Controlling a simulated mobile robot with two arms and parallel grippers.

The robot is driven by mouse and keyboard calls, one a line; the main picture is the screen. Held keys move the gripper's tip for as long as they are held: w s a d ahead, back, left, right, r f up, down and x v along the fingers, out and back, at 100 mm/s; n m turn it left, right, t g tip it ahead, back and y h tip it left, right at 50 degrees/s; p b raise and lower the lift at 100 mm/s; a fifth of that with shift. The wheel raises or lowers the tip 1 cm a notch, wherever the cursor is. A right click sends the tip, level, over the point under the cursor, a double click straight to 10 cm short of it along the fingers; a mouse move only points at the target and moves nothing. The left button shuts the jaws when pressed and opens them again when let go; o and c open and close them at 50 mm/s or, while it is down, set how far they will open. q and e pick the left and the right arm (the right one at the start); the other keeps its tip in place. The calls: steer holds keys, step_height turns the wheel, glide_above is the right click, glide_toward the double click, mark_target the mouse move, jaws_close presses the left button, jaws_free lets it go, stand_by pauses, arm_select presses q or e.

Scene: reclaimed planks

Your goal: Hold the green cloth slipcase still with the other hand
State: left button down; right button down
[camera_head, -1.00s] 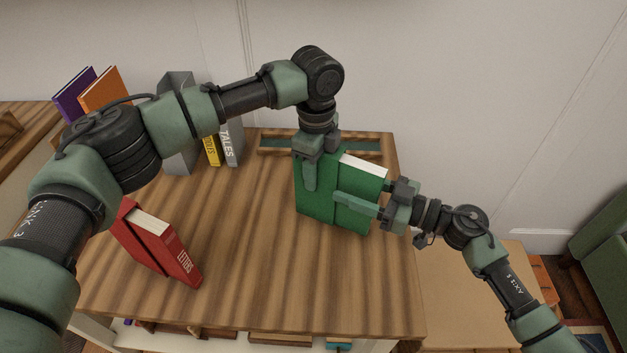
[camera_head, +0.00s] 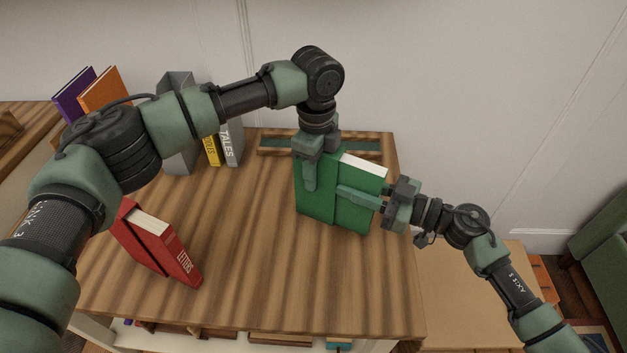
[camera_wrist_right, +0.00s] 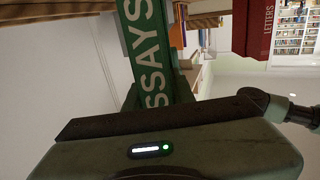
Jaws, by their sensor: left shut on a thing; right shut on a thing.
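The green cloth slipcase (camera_head: 316,203) stands upright on the wooden tabletop. A green book (camera_head: 355,217) with white page edges sticks partly out of its right side. My left gripper (camera_head: 309,178) comes down from above and is shut on the slipcase near its top. My right gripper (camera_head: 358,197) reaches in from the right and is shut on the green book, one finger along its front face. The far fingers are hidden. In the right wrist view the book's spine (camera_wrist_right: 150,55) shows white letters, partly cut off, reading "SSAYS".
A red slipcase (camera_head: 138,243) with a red "LETTERS" book (camera_head: 176,257) stands at the front left. A yellow book (camera_head: 212,150) and a grey "TALES" book (camera_head: 231,143) stand behind. A shallow wooden tray (camera_head: 268,151) lies at the back edge. The front middle tabletop is clear.

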mark_target(331, 180)
steer(key=shift+a+r, duration=0.1)
steer(key=shift+a, duration=0.2)
steer(key=shift+a, duration=0.1)
steer(key=shift+x, duration=1.95)
steer(key=c, duration=0.9)
jaws_free()
steer(key=shift+s, duration=0.1)
steer(key=shift+o, duration=0.2)
steer(key=v, duration=0.7)
steer(key=shift+d, duration=0.2)
steer(key=o, duration=0.6)
steer(key=shift+c, duration=0.2)
